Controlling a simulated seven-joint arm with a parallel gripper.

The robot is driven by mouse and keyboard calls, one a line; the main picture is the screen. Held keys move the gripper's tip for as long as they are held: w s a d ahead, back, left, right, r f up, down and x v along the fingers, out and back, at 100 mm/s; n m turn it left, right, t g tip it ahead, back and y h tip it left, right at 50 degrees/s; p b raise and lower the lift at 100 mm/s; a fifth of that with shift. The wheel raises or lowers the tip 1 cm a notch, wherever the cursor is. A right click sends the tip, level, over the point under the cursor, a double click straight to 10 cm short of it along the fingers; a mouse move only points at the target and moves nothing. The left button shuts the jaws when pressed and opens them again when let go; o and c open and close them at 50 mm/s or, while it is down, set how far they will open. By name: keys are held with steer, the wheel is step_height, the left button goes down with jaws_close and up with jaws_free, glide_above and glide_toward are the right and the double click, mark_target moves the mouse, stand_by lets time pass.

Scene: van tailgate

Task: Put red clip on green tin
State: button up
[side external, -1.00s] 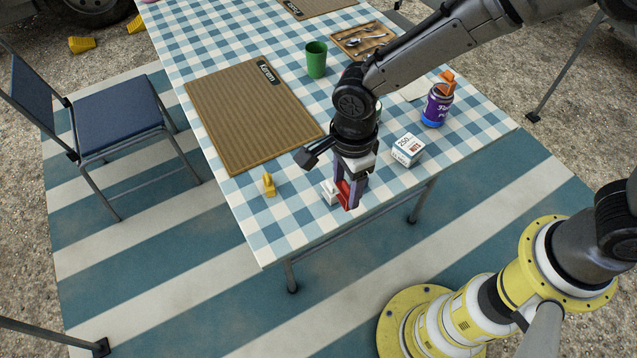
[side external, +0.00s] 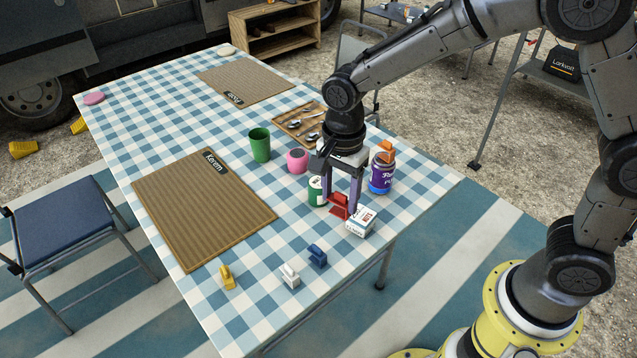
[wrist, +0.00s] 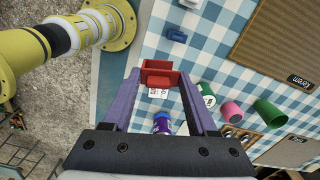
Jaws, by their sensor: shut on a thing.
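My gripper (side external: 341,203) is shut on the red clip (side external: 339,207), with a purple finger on either side of it. The clip also shows between the fingertips in the wrist view (wrist: 160,74). The green tin (side external: 316,191), with a white label, stands just left of my gripper in the side view, partly hidden by a finger. In the wrist view the tin (wrist: 207,94) lies to the right of the right finger, apart from the clip. I cannot tell the clip's exact height above the table.
A white box (side external: 361,223) stands close by the clip. A purple jar with an orange clip (side external: 381,175) stands right of my gripper. A pink cup (side external: 297,161) and green cup (side external: 260,146) stand behind. Blue (side external: 317,257), white (side external: 290,277) and yellow (side external: 227,278) clips stand at the front.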

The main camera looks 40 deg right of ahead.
steer(key=w+d+r+m, duration=0.2)
steer(key=w+d, duration=0.2)
steer(key=d, duration=0.7)
glide_above(319, 182)
steer(key=shift+m, duration=0.3)
step_height(319, 182, down, 10)
steer(key=shift+r, duration=0.2)
steer(key=shift+f, duration=1.6)
steer(key=shift+f, duration=0.1)
steer(key=o, duration=1.3)
step_height(319, 182, up, 12)
steer(key=shift+r, duration=0.2)
